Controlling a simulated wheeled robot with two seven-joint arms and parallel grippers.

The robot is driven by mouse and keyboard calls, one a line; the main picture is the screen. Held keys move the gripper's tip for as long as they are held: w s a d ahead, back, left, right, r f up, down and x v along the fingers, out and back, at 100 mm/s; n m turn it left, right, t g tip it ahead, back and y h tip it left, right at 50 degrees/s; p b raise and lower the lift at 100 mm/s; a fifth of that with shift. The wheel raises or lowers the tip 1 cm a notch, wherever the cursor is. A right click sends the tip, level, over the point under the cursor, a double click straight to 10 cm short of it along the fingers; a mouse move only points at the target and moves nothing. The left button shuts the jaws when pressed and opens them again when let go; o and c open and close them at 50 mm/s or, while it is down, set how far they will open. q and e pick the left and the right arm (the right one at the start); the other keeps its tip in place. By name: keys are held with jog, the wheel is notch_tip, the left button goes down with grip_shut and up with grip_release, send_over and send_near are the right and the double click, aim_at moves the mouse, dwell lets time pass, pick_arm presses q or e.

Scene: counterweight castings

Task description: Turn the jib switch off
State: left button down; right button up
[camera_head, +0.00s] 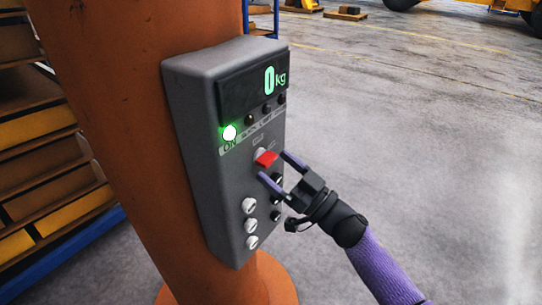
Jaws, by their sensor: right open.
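A grey control box (197,143) is fixed to an orange column. Its display (254,83) reads "0 kg" in green. A green lamp (229,132) marked ON is lit below it. A red switch (266,158) sits on the middle of the panel. My right gripper (278,169) is open at the panel, with one finger above and right of the red switch and the other below it. Whether the fingers touch the switch I cannot tell. My left gripper does not show.
White knobs (250,224) and black buttons line the lower panel, some partly behind my right gripper. The orange column (120,100) stands behind the box. Shelves with boxes (45,125) are at the left.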

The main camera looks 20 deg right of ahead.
jog(key=shift+x, duration=1.05)
jog(key=c, duration=1.3)
